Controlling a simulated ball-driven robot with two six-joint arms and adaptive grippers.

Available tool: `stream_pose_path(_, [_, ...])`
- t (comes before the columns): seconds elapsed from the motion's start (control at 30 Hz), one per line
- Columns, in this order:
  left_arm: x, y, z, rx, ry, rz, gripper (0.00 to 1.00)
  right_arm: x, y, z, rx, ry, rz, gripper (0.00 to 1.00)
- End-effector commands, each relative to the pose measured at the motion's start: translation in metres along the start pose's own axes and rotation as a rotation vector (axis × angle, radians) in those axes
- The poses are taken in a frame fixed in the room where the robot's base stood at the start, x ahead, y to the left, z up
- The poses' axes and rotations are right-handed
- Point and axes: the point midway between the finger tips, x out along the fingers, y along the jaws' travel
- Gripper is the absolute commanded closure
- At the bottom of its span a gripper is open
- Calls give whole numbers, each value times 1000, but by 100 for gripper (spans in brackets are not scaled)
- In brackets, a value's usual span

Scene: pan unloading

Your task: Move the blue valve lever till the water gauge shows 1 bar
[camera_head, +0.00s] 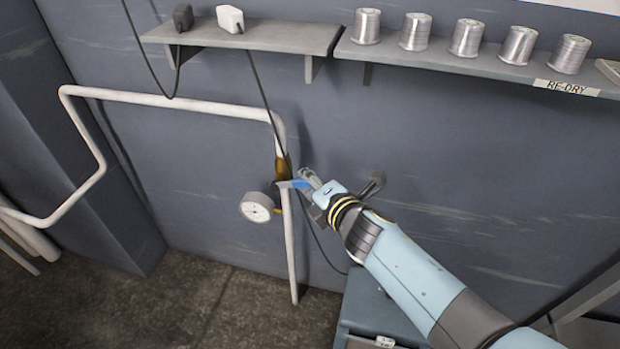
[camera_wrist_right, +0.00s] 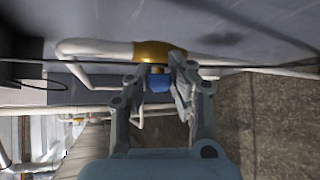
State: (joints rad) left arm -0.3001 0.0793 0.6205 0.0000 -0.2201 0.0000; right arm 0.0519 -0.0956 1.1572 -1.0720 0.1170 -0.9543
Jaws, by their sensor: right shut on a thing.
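The blue valve lever (camera_head: 296,184) sticks out to the right from the brass valve (camera_head: 283,167) on the white pipe. My right gripper (camera_head: 308,182) is at the lever's outer end and is shut on it. In the right wrist view the blue lever (camera_wrist_right: 159,82) shows between the fingers of my right gripper (camera_wrist_right: 160,86), just below the brass valve (camera_wrist_right: 158,52). The round white water gauge (camera_head: 257,207) sits left of the pipe below the valve. Its reading is too small to make out. My left gripper is not in view.
The white pipe (camera_head: 290,250) runs down the grey wall below the valve. A shelf (camera_head: 240,37) with two small blocks and a shelf with several metal spools (camera_head: 466,38) are above. A thin dark cable hangs past the valve. A blue-grey box (camera_head: 365,305) stands below my right arm.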

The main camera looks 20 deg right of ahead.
Motion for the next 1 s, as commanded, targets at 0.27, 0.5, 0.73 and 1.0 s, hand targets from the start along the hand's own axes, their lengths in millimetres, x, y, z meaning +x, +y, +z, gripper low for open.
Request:
stream_pose_path(0.27, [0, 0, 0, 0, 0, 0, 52, 1, 4, 1, 3, -1, 8, 58])
stream_pose_path(0.5, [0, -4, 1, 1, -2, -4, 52, 0, 2, 0, 2, 0, 4, 58])
stream_pose_path(0.73, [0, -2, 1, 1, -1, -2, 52, -14, 1, 0, 2, 1, 4, 58])
stream_pose_path(1.0, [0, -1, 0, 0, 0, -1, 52, -51, 1, 0, -1, -1, 4, 58])
